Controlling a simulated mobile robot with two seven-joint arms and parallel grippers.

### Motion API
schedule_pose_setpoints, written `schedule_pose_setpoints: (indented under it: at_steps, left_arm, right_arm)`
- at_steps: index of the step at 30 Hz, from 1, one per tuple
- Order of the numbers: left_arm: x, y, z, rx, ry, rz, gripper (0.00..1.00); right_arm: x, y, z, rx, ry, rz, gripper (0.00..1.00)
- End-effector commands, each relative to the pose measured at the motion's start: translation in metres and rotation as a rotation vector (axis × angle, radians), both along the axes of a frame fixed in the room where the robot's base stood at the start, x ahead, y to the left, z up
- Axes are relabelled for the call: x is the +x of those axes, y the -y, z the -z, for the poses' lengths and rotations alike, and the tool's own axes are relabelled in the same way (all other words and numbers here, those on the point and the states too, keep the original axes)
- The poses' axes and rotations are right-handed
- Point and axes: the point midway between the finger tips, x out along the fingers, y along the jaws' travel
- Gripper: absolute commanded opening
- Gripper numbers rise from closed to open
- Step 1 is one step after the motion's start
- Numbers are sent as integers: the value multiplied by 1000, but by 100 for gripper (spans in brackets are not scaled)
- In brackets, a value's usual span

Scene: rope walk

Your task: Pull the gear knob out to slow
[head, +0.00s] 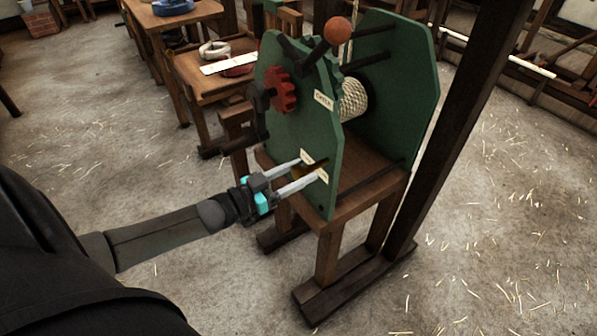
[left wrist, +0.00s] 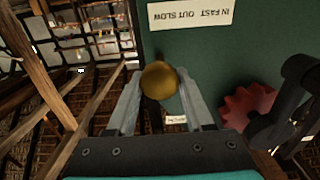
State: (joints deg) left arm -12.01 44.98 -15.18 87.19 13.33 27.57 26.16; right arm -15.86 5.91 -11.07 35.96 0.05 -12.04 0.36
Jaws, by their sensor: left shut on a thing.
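The gear knob (left wrist: 159,82) is a round brass ball on the green side plate (left wrist: 250,50). My left gripper (head: 312,168) is at the lower front part of that plate in the head view. Its two fingers stand on either side of the knob, and it is shut on it. In the head view the fingers mostly hide the knob. A white label (left wrist: 190,14) beside the knob reads "IN FAST OUT SLOW", upside down in the left wrist view. How far the knob stands out from the plate is hard to tell. My right gripper is not in view.
A red gear (head: 282,90) and a dark crank sit on the plate above my gripper. A wound rope drum (head: 353,101) is between the green plates, with an orange ball (head: 338,30) on a lever on top. A dark post stands at right; straw-strewn floor is open at left.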

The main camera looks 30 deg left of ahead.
Motion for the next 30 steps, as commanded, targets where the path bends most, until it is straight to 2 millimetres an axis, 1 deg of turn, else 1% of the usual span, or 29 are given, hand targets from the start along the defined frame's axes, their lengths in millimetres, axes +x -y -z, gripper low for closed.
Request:
schedule_pose_setpoints:
  at_steps: [1,3,5,21,26,30]
  left_arm:
    - [0,0,0,0,0,0,14]
    - [0,0,0,0,0,0,6]
    - [0,0,0,0,0,0,0]
    - [-2,-1,0,0,-1,0,0]
    - [-15,-6,-1,0,-4,-1,0]
    - [-29,-12,-1,1,-4,-1,0]
  right_arm:
    - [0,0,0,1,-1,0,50]
    - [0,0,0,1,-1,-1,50]
    - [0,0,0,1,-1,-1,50]
    - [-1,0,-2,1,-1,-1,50]
    - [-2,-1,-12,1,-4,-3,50]
    - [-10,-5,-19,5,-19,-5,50]
